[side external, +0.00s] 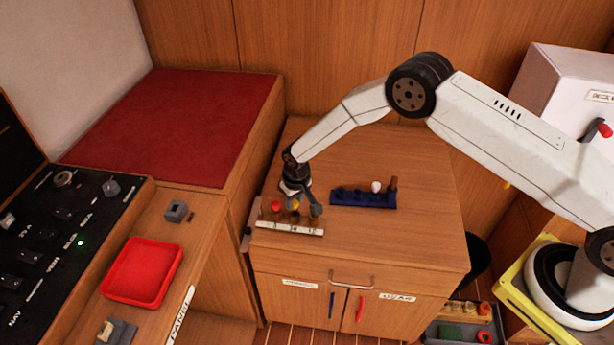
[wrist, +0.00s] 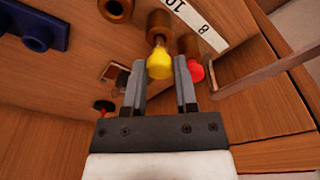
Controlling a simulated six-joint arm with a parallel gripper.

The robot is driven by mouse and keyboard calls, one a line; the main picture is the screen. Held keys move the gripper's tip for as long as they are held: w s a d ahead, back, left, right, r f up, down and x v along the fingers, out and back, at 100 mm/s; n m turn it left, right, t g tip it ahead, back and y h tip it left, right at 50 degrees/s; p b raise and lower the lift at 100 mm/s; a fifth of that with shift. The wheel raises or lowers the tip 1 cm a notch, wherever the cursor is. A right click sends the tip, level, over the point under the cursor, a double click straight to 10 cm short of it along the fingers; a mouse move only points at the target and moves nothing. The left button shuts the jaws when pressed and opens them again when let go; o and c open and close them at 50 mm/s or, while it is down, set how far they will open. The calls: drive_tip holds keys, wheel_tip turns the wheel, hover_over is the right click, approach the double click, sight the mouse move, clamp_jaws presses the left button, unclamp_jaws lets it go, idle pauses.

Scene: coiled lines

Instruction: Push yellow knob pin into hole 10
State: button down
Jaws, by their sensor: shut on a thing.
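My gripper (wrist: 161,75) is shut on the yellow knob pin (wrist: 160,62), its fingers on either side of the knob. The pin's shaft points at a brown collar (wrist: 158,22) behind it; I cannot tell how deep it sits. In the side view my gripper (side external: 299,205) is low over the numbered white strip (side external: 290,228), largely covering the knob. In the wrist view the labels 10 (wrist: 143,5) and 8 (wrist: 203,28) show on the strip.
A red knob (wrist: 195,70) stands close to my right finger, by another collar.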

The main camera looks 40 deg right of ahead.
drive_tip(key=shift+f, duration=0.8)
unclamp_jaws()
idle(0.4)
drive_tip(key=shift+r, duration=2.5)
drive_tip(key=shift+r, duration=0.8)
wheel_tip(320, 180, up, 6)
drive_tip(key=shift+s, duration=0.45)
